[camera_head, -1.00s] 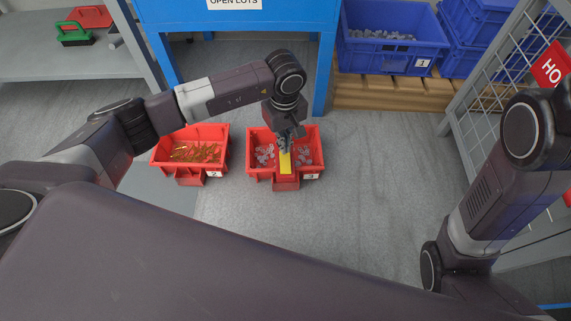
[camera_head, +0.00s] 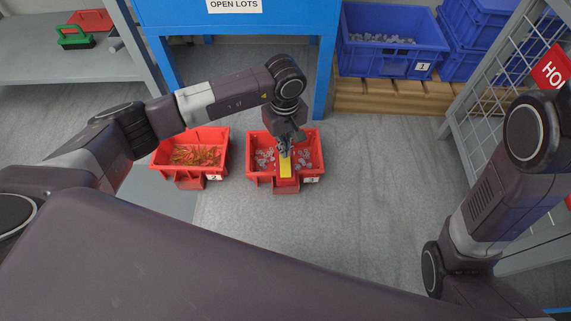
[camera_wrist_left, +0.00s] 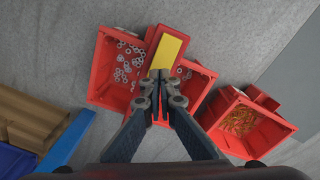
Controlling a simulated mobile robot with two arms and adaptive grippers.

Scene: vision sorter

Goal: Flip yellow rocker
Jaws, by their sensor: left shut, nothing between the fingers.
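The yellow rocker (camera_head: 285,170) is a flat yellow plate on a red mount at the front of the red bin labelled 3 (camera_head: 313,160). In the left wrist view the yellow rocker (camera_wrist_left: 167,51) lies just beyond my fingertips. My left gripper (camera_head: 284,152) is shut and empty, pointing down at the rocker's far end. In the left wrist view the left gripper (camera_wrist_left: 160,76) overlaps the plate's near edge; I cannot tell whether it touches. My right arm shows at the right, but its gripper is out of view.
Bin 3 holds small grey and clear parts. A second red bin (camera_head: 157,163), labelled 2, with orange-brown parts stands to its left. A blue crate (camera_head: 390,63) sits on a pallet behind, near a blue frame (camera_head: 240,25). The floor right of bin 3 is clear.

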